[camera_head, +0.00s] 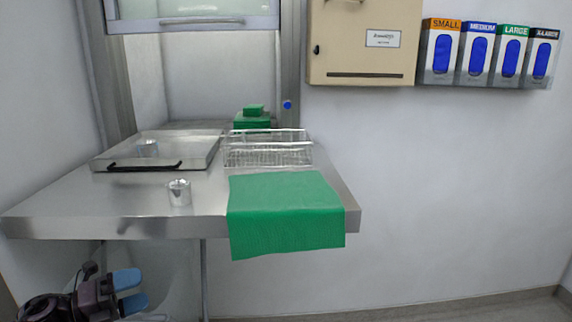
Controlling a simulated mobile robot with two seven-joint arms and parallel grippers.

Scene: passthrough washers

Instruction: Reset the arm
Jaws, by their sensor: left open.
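My left gripper (129,291) is at the lower left of the head view, below the front edge of the steel table (150,227). Its two blue-padded fingers are apart with nothing between them, and it touches nothing that I can see. My right gripper is not in view. On the table, a small metal cup (179,193) stands near the front.
A green cloth (285,210) hangs over the table's front right edge. A wire basket (268,154) stands behind it, with green blocks (252,121) further back at the pass-through opening. A beige wall box (363,45) and glove boxes (490,55) hang on the right wall. Floor space at right is clear.

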